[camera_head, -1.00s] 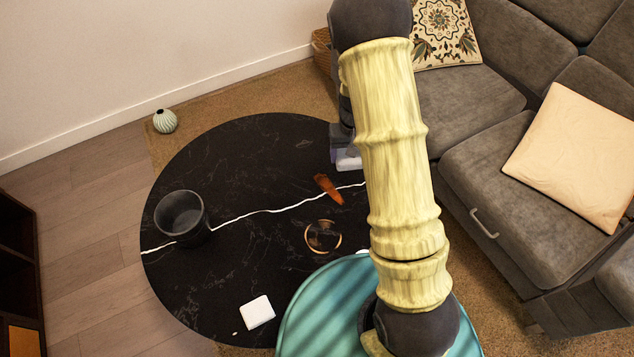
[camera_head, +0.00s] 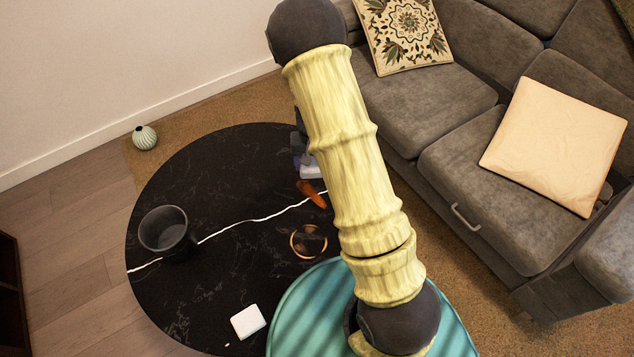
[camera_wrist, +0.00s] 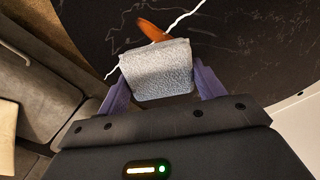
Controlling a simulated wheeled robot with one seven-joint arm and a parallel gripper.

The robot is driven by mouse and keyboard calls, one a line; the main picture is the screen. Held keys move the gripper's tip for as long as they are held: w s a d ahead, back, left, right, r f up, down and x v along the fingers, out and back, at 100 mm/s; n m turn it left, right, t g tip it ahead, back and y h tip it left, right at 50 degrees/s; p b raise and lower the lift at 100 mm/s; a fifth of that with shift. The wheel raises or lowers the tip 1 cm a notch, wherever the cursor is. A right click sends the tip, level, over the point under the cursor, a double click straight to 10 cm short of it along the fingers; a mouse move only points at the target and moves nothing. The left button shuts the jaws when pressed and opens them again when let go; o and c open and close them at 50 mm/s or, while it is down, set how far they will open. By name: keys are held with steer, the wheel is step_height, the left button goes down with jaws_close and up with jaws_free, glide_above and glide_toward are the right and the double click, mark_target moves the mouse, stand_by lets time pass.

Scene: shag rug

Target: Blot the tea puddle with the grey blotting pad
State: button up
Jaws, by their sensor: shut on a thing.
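The grey blotting pad (camera_wrist: 157,70) is held between the purple fingers of my gripper (camera_wrist: 160,82) in the wrist view. In the head view the pad (camera_head: 312,172) shows as a pale edge under my gripper (camera_head: 303,152), partly hidden by my arm. Whether it touches the table is unclear. A dark, glossy round patch with an amber rim, seemingly the tea puddle (camera_head: 308,241), lies on the black table, nearer the front than my gripper and beside my arm. I cannot make it out in the wrist view.
An orange-brown slender object (camera_head: 314,194) lies close to the pad on the round black table (camera_head: 225,180). A dark cup (camera_head: 165,232) stands at the left and a white block (camera_head: 248,321) at the front. A grey sofa (camera_head: 410,105) borders the right. The table's middle is clear.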

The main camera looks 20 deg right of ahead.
mark_target(311, 170)
steer(key=m, duration=0.1)
steer(key=m+p, duration=0.1)
steer(key=m, duration=0.2)
steer(key=shift+a+f, duration=0.25)
steer(key=shift+f, duration=0.05)
steer(key=m+p, duration=0.1)
steer(key=m, duration=0.1)
steer(key=f+m+p, duration=0.1)
steer(key=m, duration=0.1)
steer(key=shift+w+a+m, duration=0.1)
steer(key=shift+m, duration=0.2)
steer(key=m, duration=0.2)
steer(key=f+m+p, duration=0.1)
steer(key=m, duration=0.1)
steer(key=m+p, duration=0.1)
steer(key=m, duration=0.1)
steer(key=shift+s+f+m, duration=0.2)
steer(key=shift+f+m, duration=0.2)
steer(key=s+f+m+p, duration=0.1)
steer(key=m, duration=0.4)
steer(key=s+f+m+p, duration=0.1)
steer(key=m+p, duration=0.1)
steer(key=m, duration=0.3)
steer(key=d+f+m+p, duration=0.1)
steer(key=f+m+p, duration=0.1)
steer(key=m, duration=0.3)
steer(key=shift+s, duration=0.4)
steer(key=shift+d+f, duration=0.1)
step_height(311, 170, down, 6)
steer(key=b, duration=0.6)
